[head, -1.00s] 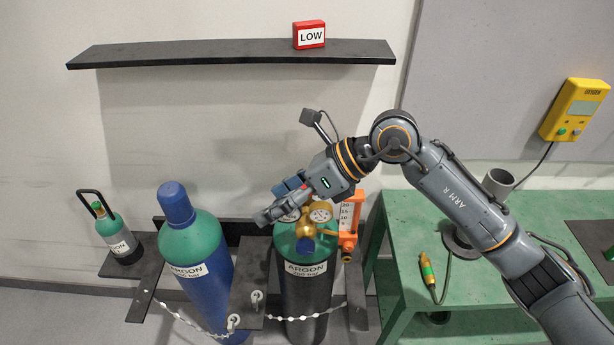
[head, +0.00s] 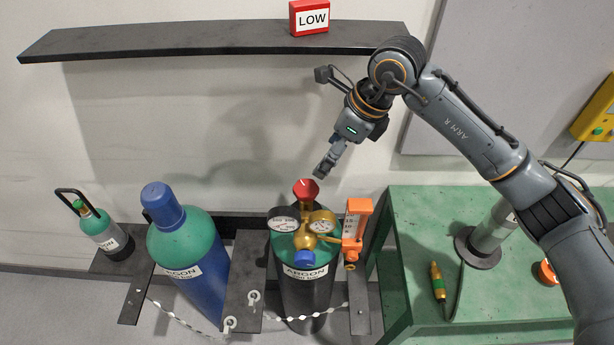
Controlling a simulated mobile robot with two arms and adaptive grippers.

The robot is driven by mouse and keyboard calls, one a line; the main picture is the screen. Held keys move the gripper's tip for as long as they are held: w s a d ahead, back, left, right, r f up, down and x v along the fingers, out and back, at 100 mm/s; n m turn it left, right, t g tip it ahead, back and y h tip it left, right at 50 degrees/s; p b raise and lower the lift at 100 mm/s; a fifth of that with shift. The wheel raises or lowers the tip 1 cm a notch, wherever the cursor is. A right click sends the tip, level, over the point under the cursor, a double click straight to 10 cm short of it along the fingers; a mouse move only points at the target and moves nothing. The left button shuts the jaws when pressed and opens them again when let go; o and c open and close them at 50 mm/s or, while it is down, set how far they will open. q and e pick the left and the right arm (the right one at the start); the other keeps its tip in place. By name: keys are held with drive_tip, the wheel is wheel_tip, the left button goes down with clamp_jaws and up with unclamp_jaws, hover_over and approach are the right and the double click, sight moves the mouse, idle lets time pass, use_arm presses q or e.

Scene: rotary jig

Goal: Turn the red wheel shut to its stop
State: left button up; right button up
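The red wheel (head: 305,188) sits on top of the valve of the argon cylinder (head: 305,275), which has a green shoulder and a dark body. A brass regulator (head: 309,236) with two gauges is fitted below the wheel, in front of it in the picture. My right gripper (head: 321,174) hangs just above and to the right of the wheel in the picture, apparently apart from it. Its fingers are seen edge-on, so whether they are open or shut does not show. My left gripper is not in view.
An orange flowmeter (head: 354,230) stands right of the regulator. A blue capped cylinder (head: 190,255) and a small green bottle (head: 102,232) stand left. A dark shelf (head: 200,39) with a red LOW block (head: 310,17) is above. A green bench (head: 410,235) is right.

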sight(305, 187)
drive_tip(key=p+x, duration=0.4)
drive_tip(key=x, duration=0.7)
drive_tip(key=shift+a, duration=0.1)
drive_tip(key=shift+w+a+f, duration=0.1)
drive_tip(key=shift+a+f, duration=0.1)
drive_tip(key=shift+f, duration=0.5)
drive_tip(key=c, duration=1.2)
